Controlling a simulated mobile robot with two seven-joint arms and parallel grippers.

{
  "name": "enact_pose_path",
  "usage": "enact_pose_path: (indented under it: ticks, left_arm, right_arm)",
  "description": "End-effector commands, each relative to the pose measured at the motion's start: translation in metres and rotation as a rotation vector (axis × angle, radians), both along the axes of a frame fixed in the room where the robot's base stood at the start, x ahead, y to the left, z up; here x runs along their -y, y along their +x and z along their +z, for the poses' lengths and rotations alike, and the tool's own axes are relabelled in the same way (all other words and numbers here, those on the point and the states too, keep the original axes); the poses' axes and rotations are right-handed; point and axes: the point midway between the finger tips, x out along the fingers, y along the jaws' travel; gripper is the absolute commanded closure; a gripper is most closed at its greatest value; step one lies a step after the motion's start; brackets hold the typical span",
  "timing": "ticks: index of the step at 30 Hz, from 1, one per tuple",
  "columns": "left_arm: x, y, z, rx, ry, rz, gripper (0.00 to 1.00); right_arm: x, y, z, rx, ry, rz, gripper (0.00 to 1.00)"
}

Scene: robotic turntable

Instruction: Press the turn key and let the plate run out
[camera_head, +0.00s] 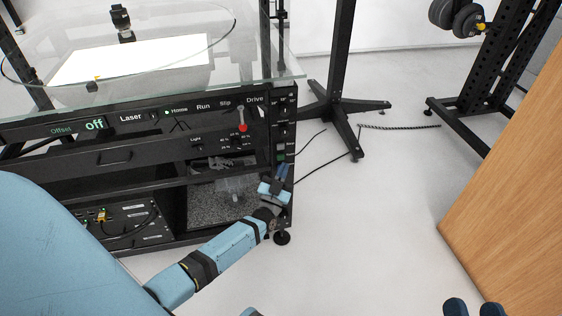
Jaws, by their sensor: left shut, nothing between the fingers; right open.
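The turntable's front panel (150,115) carries labels including Laser, Home, Run, Slip and Drive. A narrow strip of small keys (281,132) runs down its right end, with a grey and a green one low down; I cannot read which is the turn key. The clear plate (225,62) with a dark curved rim lies on top, over a bright white rectangle. My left gripper (284,168) is shut and empty, its fingertips just below the strip's lower keys; contact cannot be told. My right gripper (473,307) is open and empty at the bottom right edge.
A red-knobbed lever (242,127) sits on the panel left of the key strip. The display reads "off" (95,125). Black stand legs (345,112) and a cable lie on the floor behind. A wooden panel (515,190) stands at right. The floor between is clear.

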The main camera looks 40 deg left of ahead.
Motion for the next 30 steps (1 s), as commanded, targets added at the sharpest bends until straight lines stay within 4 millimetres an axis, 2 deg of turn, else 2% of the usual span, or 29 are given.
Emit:
enact_pose_path:
  ticks: [6, 30]
  left_arm:
    - [-0.0084, 0.0069, 0.0002, 0.0, 0.001, 0.0, 1.0]
    - [-0.0086, 0.007, 0.0005, 0.0, 0.0, 0.0, 1.0]
  right_arm:
    - [-0.0004, 0.0, -0.0045, -0.013, -0.006, 0.004, 0.44]
    - [-0.0003, 0.0, -0.0043, -0.013, -0.005, 0.004, 0.44]
